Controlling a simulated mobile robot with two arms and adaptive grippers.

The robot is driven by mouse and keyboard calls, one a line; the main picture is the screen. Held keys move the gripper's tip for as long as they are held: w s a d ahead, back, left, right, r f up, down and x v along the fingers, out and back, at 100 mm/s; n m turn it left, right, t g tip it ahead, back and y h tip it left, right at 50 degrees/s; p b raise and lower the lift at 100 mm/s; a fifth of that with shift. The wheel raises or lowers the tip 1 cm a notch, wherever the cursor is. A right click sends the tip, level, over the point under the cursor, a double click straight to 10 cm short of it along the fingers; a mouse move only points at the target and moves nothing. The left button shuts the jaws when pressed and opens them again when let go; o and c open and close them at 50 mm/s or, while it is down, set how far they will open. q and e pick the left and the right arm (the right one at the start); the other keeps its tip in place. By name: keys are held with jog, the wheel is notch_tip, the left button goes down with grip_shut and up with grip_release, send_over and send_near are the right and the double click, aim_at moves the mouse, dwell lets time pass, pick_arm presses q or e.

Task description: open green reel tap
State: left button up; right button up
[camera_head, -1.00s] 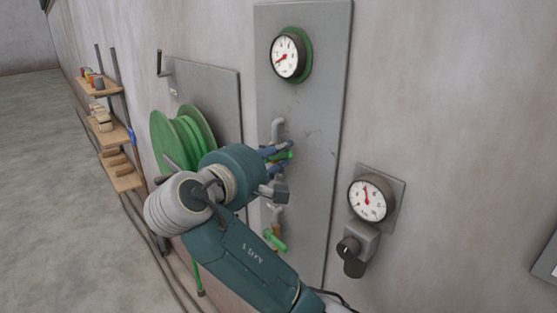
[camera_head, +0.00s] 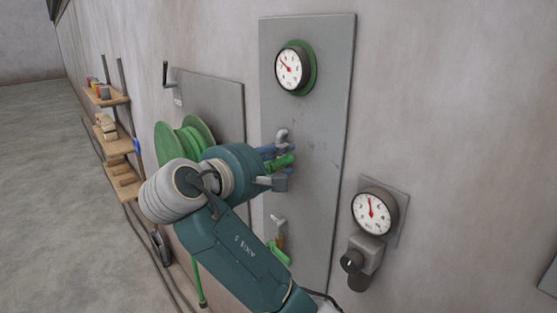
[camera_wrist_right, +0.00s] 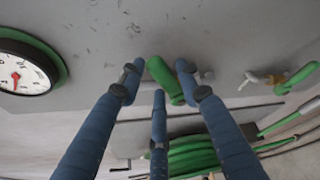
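A tap with a green handle (camera_head: 280,162) and a grey bent pipe is mounted on the tall grey panel (camera_head: 325,130). My right gripper (camera_head: 277,160) is at this handle, its blue fingers around it. In the right wrist view the handle (camera_wrist_right: 165,82) lies between the fingertips, with a gap on the left side; the right finger is close to it, and contact is unclear. The gripper looks open. A second green-handled tap (camera_head: 279,253) sits lower on the panel; it shows at right in the wrist view (camera_wrist_right: 300,78). The green hose reel (camera_head: 185,138) is partly hidden behind my arm. My left gripper is not in view.
A green-rimmed gauge (camera_head: 292,68) is above the taps. Another gauge (camera_head: 374,211) with a dark knob (camera_head: 352,262) is to the right. Wooden shelves (camera_head: 118,145) stand at left by the wall. The floor at left is clear.

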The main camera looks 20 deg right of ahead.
jog(key=shift+o, duration=0.4)
jog(key=v, duration=0.7)
jog(key=shift+s+a, duration=0.15)
jog(key=shift+a, duration=0.1)
jog(key=shift+d, duration=0.1)
